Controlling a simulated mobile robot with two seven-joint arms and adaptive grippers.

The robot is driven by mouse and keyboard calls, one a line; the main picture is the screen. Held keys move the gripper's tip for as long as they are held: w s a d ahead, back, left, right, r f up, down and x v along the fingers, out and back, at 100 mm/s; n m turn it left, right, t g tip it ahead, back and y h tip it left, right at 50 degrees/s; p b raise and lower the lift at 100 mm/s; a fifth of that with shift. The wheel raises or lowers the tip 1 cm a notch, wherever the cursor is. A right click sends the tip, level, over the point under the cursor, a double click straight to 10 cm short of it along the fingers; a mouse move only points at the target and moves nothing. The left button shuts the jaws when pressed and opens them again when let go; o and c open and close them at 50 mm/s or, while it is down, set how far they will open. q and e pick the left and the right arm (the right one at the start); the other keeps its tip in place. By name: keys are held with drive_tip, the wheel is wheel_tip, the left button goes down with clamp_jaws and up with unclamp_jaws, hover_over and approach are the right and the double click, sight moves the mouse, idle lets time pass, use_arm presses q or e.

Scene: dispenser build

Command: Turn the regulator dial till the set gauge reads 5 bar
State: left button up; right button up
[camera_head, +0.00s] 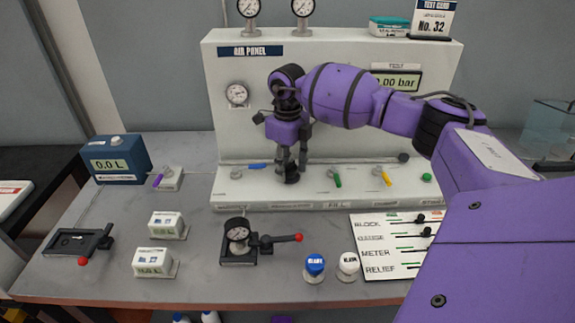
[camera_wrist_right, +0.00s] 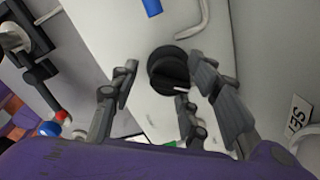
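The black regulator dial (camera_head: 292,178) sits on the sloped front ledge of the white air panel (camera_head: 225,135). My right gripper (camera_head: 291,167) points down over it. In the right wrist view the dial (camera_wrist_right: 170,72) has a white pointer mark, and the open fingers (camera_wrist_right: 165,95) stand around it with a gap on the left; contact on the right cannot be told. Round gauges stand on top of the panel (camera_head: 248,8) (camera_head: 303,7), and another is on its face (camera_head: 237,94). Which is the set gauge, and its reading, are too small to tell. My left gripper is out of view.
Blue (camera_head: 257,166), green (camera_head: 336,178) and yellow (camera_head: 383,176) levers lie along the ledge. A hand pump (camera_head: 240,245) and two capped bottles (camera_head: 314,267) (camera_head: 348,266) stand in front.

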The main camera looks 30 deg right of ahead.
sight(288, 165)
drive_tip(key=shift+d+r, duration=0.1)
drive_tip(key=shift+w+r, duration=0.1)
drive_tip(key=shift+r, duration=0.3)
wheel_tip(288, 165, up, 11)
idle(0.7)
